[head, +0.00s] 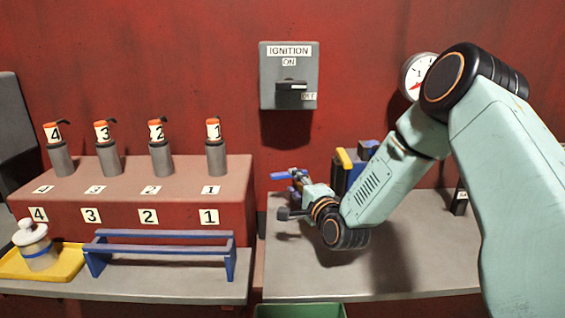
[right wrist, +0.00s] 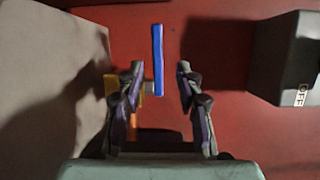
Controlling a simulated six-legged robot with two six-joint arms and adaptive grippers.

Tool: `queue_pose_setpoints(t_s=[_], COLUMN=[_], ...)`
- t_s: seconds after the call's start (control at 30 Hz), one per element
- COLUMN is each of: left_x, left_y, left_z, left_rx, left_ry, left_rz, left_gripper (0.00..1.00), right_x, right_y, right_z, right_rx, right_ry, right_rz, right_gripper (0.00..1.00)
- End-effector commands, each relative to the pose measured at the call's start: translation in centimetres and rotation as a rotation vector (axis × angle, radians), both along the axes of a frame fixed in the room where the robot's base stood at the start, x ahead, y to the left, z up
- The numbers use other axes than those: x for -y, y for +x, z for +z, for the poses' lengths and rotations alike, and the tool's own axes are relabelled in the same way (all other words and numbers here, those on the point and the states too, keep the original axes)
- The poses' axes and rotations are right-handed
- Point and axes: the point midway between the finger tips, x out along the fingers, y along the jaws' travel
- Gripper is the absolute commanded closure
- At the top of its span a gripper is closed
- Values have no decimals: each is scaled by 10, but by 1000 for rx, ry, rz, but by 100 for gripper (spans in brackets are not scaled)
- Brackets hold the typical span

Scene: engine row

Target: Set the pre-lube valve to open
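The pre-lube valve's lever appears to be the blue bar (right wrist: 157,58) in the right wrist view. It runs lengthwise up the picture, with a small tan stub at its lower end. In the head view the blue lever (head: 279,176) points left, roughly level, and its base is hidden by my gripper. My right gripper (right wrist: 160,67) is open, with a finger on each side of the bar in the picture. The bar appears closer to the left finger, and I see no clear contact. In the head view the gripper (head: 289,195) is low over the right bench. My left gripper is out of view.
The ignition box (head: 290,75) is on the red wall above, its knob level. A gauge (head: 412,76) is partly behind my right arm. A yellow-handled part (head: 346,161) stands behind the arm. Numbered cylinders, a blue rack (head: 160,248) and a yellow tray (head: 67,264) are left.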

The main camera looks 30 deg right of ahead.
Motion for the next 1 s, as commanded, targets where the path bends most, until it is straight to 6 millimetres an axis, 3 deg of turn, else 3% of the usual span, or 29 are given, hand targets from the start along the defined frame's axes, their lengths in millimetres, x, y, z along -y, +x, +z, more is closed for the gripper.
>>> queue_pose_setpoints(t_s=[0.03, 0.2, 0.47, 1.0], left_x=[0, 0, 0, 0], left_y=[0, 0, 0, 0], left_z=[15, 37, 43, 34], left_rx=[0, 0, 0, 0], left_ry=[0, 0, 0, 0], left_rz=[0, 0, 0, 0], left_gripper=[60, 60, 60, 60], right_x=[-6, -18, -23, -4], right_y=[-1, -8, -10, 55], right_z=[4, 0, -5, -5], right_rx=[-6, 7, 23, 24], right_ry=[-13, -39, -57, -56], right_rz=[-14, -81, -116, -116], right_gripper=[64, 64, 64, 64])
